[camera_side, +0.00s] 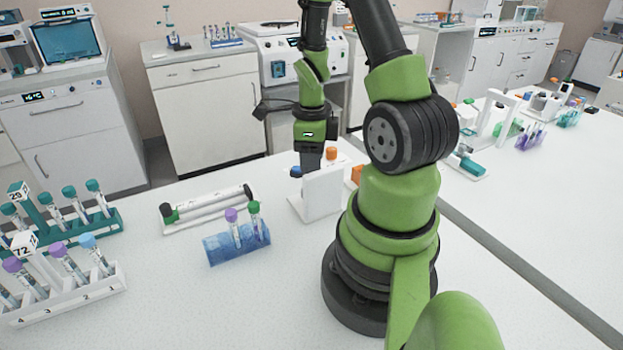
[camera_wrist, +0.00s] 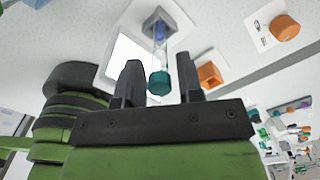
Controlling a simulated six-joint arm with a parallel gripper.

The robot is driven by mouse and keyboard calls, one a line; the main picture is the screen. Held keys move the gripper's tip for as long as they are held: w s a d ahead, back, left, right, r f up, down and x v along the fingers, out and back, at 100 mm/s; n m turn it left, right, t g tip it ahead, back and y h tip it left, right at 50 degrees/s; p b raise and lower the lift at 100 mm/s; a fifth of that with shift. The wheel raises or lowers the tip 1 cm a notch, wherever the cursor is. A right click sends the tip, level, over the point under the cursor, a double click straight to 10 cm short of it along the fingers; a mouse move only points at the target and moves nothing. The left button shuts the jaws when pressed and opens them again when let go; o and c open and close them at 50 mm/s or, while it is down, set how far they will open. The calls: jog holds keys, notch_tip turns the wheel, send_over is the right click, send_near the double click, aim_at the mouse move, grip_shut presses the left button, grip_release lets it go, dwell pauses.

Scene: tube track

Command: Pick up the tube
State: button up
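A tube with a teal cap (camera_wrist: 160,82) and a bluish clear body shows in the wrist view, its far end at a grey holder (camera_wrist: 160,20). My gripper (camera_wrist: 159,62) has its two dark fingers apart, one on each side of the tube in the picture. Gaps show between the cap and both fingers, so it is open and not closed on the tube. In the side view my gripper (camera_side: 309,160) points down behind a white upright block (camera_side: 320,193). The block hides the lower part of that spot, and I cannot make out the tube there.
A blue rack (camera_side: 237,248) holds a purple-capped and a green-capped tube. A white tray (camera_side: 208,212) lies behind it. A teal rack (camera_side: 100,222) and a white rack (camera_side: 75,298) of tubes stand at left. Orange parts (camera_wrist: 210,75) sit close right of my gripper.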

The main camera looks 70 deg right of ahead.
jog(key=shift+f, duration=0.4)
jog(key=c, duration=0.5)
jog(key=shift+r, duration=0.1)
notch_tip(320, 180, up, 10)
jog(key=shift+f, duration=0.1)
jog(key=shift+f, duration=0.1)
dwell(0.5)
jog(key=shift+f, duration=4.6)
